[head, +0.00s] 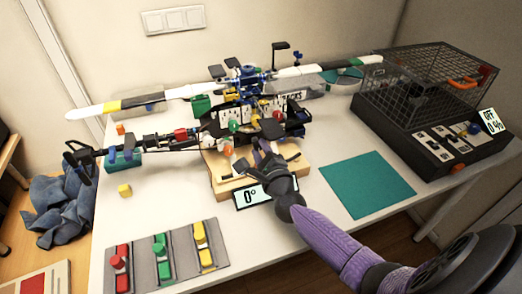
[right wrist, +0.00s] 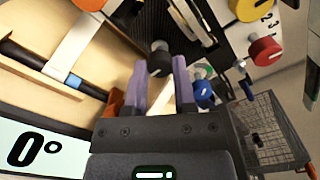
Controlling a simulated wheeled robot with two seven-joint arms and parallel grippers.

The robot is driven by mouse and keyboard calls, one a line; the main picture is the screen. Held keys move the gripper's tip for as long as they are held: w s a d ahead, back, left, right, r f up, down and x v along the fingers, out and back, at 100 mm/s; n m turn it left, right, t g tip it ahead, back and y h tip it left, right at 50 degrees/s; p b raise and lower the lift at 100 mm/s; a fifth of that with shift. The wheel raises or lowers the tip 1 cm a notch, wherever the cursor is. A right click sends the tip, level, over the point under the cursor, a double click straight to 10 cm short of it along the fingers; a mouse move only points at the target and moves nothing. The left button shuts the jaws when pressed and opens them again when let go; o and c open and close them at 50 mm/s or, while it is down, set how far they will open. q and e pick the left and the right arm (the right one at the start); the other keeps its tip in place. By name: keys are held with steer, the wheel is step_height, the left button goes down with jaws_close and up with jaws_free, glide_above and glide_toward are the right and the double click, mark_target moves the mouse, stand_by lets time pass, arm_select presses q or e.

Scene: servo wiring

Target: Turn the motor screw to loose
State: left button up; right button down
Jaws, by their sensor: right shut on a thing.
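The motor assembly (head: 238,118) stands on a wooden block (head: 225,180) on the white table. My right gripper (head: 262,150) reaches its front from the lower right. In the right wrist view the purple fingertips (right wrist: 160,72) are shut on a small black round-headed screw (right wrist: 159,58); the fingers cover part of it. I take this to be the motor screw, but no label on it is readable. A display (head: 264,193) in front of the block reads 0°; it also shows in the right wrist view (right wrist: 38,150). My left gripper is not in view.
Red, yellow and blue knobs (right wrist: 265,50) sit close to my right fingers. A long white-bladed rotor (head: 165,97) spans the back. A black wire cage (head: 425,85) stands at the right. The green mat (head: 367,185) is clear. Red, green and yellow switches (head: 162,258) lie at front left.

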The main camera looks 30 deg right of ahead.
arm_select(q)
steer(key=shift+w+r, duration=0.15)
arm_select(e)
steer(key=n+p, duration=0.1)
steer(key=n, duration=0.2)
steer(key=shift+r, duration=0.1)
steer(key=n+p, duration=0.1)
steer(key=n, duration=0.2)
steer(key=shift+n, duration=0.4)
steer(key=n+p, duration=0.1)
steer(key=n, duration=0.3)
steer(key=shift+p, duration=0.3)
steer(key=n, duration=0.2)
steer(key=shift+n, duration=0.3)
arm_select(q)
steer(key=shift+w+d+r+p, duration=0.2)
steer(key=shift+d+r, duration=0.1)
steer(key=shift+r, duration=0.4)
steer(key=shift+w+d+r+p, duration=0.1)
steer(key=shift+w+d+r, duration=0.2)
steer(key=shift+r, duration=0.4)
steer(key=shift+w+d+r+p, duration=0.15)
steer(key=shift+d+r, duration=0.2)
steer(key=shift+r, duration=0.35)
arm_select(e)
steer(key=shift+n, duration=0.8)
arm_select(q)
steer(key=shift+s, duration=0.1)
